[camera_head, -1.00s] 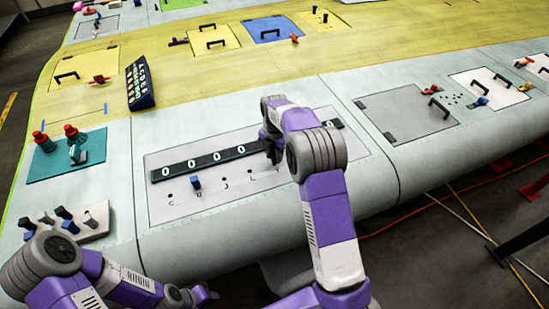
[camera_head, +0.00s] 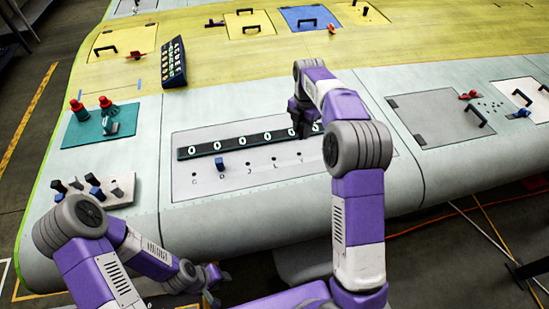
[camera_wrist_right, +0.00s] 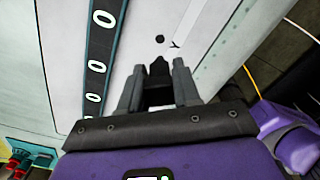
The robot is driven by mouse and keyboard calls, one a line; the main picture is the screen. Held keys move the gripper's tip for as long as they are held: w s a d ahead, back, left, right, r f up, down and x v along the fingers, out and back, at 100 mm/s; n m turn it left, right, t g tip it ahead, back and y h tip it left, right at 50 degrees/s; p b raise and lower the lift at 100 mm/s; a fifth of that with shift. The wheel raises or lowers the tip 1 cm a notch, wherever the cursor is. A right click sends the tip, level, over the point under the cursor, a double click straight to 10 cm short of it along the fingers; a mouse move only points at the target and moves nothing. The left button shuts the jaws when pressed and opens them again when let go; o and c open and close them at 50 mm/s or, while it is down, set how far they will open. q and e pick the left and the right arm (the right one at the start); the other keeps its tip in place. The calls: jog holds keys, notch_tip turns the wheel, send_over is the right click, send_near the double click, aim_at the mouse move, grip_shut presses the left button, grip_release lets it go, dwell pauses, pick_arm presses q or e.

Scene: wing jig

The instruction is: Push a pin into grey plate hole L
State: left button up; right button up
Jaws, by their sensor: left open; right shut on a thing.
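The grey plate (camera_head: 180,208) lies on the wing's front edge with a row of lettered holes. Hole L (camera_head: 274,164) looks empty in the head view. A blue pin (camera_head: 220,164) stands in a hole further left. My right gripper (camera_head: 301,132) is over the right part of the plate. In the right wrist view it (camera_wrist_right: 158,88) is shut on a dark pin (camera_wrist_right: 158,70). A hole (camera_wrist_right: 159,39) with a partly readable letter is just beyond the pin tip, apart from it. My left gripper (camera_head: 216,277) is open and empty, low in front of the wing.
A black strip with white rings (camera_head: 230,144) runs behind the holes. A white block (camera_head: 120,192) with several pins and a teal plate (camera_head: 85,130) with red-topped parts stand at the left. A dark lettered panel (camera_head: 174,63) is behind. The plate's front area is clear.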

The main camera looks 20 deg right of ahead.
jog(key=a+p, duration=0.6)
jog(key=a, duration=0.2)
jog(key=shift+w+a+f+b, duration=0.1)
jog(key=shift+a+f+b, duration=0.1)
jog(key=shift+f+b, duration=0.8)
jog(key=shift+w+a+f+b, duration=0.15)
jog(key=shift+f+b, duration=0.5)
jog(key=shift+f, duration=0.7)
jog(key=shift+a+f+b, duration=0.25)
jog(key=shift+f+b, duration=0.55)
jog(key=shift+f, duration=0.4)
jog(key=shift+f+b, duration=0.85)
jog(key=shift+f, duration=0.55)
jog(key=o, duration=1.1)
